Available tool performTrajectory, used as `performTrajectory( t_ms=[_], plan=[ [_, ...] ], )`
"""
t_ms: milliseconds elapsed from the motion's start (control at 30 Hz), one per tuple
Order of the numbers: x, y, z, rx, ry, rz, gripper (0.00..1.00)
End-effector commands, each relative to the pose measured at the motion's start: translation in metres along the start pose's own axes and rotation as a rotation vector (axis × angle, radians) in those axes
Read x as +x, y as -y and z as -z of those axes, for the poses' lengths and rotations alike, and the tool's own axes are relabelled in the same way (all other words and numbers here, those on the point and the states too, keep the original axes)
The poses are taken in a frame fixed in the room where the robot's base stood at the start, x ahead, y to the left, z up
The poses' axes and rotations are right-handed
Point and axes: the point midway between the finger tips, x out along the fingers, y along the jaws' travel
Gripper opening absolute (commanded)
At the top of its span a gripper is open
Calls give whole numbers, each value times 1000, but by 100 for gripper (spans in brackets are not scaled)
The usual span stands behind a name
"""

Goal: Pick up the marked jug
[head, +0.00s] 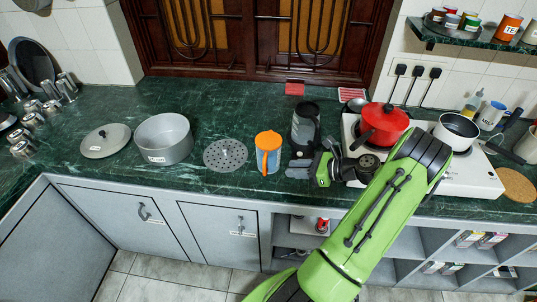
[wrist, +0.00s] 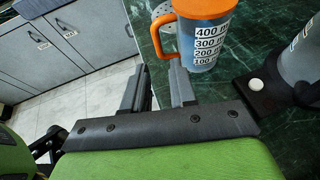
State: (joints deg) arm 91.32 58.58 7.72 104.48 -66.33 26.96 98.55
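The marked jug (head: 268,158) stands upright on the green counter, with an orange lid and an orange handle facing the counter's front. In the wrist view the jug (wrist: 205,42) shows its 400 to 100 ml scale, and its handle lies just beyond my fingertips. My gripper (head: 298,167) is just right of the jug in the head view. In the wrist view my gripper (wrist: 160,75) has its two fingers apart with nothing between them. The fingers look close to the jug but not around it; exact contact cannot be told.
A dark blender-like appliance (head: 305,125) stands right behind my gripper. A perforated disc (head: 226,154), a grey pot (head: 165,138) and its lid (head: 105,140) lie left of the jug. A red pan (head: 382,124) sits on the stove at right. The counter's front edge is close.

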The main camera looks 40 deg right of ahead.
Motion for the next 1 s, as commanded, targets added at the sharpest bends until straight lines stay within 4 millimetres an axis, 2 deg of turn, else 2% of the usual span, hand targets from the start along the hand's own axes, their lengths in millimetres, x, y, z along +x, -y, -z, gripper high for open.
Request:
performTrajectory(
  t_ms=[33,200,433,600,700,900,1000],
  plan=[
    [16,-1,2,-1,0,-6,26],
    [57,-2,2,-1,-1,-7,26],
    [88,-2,2,-2,-3,-4,26],
    [120,-5,3,-2,-4,-6,26],
    [129,-4,2,-2,-3,-3,26],
    [129,-4,2,-2,-4,-2,26],
    [129,-4,2,-2,-4,-2,11]
  ],
)
